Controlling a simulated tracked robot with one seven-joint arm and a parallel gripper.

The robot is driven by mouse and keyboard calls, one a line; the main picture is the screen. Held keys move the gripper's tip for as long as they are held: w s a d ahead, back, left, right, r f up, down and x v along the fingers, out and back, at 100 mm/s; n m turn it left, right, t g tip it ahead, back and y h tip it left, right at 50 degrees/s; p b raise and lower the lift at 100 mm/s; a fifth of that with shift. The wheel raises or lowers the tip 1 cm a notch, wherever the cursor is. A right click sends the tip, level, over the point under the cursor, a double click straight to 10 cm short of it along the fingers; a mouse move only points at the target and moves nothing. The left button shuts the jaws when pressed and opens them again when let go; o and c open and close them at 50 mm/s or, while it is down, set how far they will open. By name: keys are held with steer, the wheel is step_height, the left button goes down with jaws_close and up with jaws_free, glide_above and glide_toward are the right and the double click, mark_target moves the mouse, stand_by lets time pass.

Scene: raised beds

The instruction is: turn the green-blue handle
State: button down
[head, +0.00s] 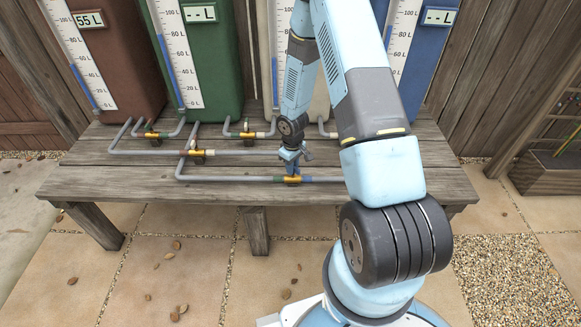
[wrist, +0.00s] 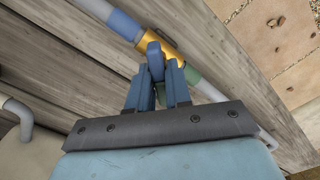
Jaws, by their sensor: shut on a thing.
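The green-blue valve has a brass body with a green band on one side and a blue band on the other. It sits on the front grey pipe near the front edge of the bench; its brass body (head: 292,180) shows in the head view and also in the wrist view (wrist: 180,60). In the head view my gripper (head: 291,168) is right above the valve and hides most of the handle.
Other brass valves sit on pipes to the left, one at the middle (head: 196,153), one behind it (head: 247,135). Brown (head: 120,60), green (head: 222,70), pale and blue tanks with scales stand at the back of the wooden bench (head: 80,180). The paved floor in front is open.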

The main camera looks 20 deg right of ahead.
steer(key=n, duration=0.5)
steer(key=shift+w+d+n, duration=0.1)
steer(key=shift+n, duration=0.3)
steer(key=shift+r+n, duration=0.1)
steer(key=shift+n, duration=0.6)
steer(key=shift+w+d, duration=0.1)
steer(key=shift+d, duration=0.05)
steer(key=c, duration=1.3)
jaws_free()
steer(key=shift+o, duration=1)
step_height(320, 180, up, 14)
steer(key=shift+f, duration=0.2)
